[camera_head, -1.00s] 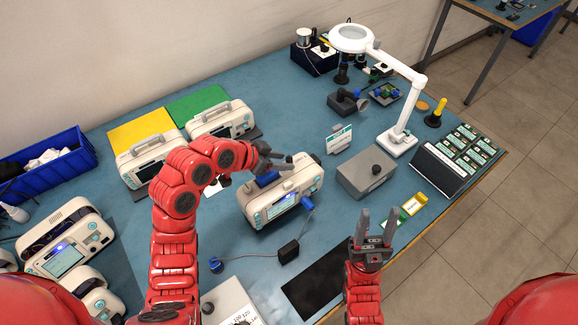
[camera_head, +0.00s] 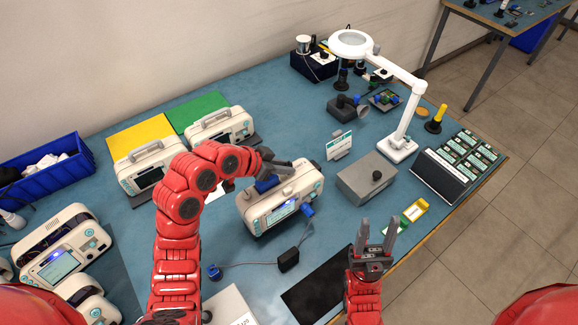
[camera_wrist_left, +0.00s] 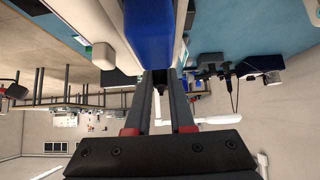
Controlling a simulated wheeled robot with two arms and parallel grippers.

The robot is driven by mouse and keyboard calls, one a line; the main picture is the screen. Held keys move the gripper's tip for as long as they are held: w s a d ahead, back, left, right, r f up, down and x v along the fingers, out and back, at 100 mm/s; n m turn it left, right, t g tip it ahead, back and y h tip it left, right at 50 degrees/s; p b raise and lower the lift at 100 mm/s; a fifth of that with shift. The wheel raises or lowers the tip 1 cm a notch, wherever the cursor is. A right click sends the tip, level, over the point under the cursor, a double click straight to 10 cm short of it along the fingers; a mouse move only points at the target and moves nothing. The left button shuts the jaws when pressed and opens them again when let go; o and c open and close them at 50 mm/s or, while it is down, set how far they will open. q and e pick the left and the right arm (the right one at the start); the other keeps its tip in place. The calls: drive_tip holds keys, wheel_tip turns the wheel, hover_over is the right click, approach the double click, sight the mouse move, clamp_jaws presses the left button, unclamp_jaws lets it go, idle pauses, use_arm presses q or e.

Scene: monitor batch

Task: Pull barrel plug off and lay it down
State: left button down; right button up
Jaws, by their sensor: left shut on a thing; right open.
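A white monitor (camera_head: 249,216) with a lit screen stands upright at the middle of the bench. A blue barrel plug (camera_head: 307,209) sits at its right front side, and its cable runs down to a black adapter (camera_head: 288,260). My left gripper (camera_head: 277,168) is over the monitor's top, shut on the blue grip (camera_head: 266,185) there. The grip also shows large in the left wrist view (camera_wrist_left: 150,35), where the exact contact is partly hidden. My right gripper (camera_head: 381,233) is open and empty, to the right of the plug and apart from it.
The cable goes on from the adapter to another blue connector (camera_head: 214,271) at left. A dark mat (camera_head: 320,287) lies in front, left of my right gripper. A grey box (camera_head: 366,180) and a magnifier lamp (camera_head: 398,142) stand to the right. Bare bench lies around the adapter.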

use_arm(q)
drive_tip(key=shift+r, duration=0.1)
drive_tip(key=shift+r+p, duration=1.05)
drive_tip(key=shift+r, duration=1.4)
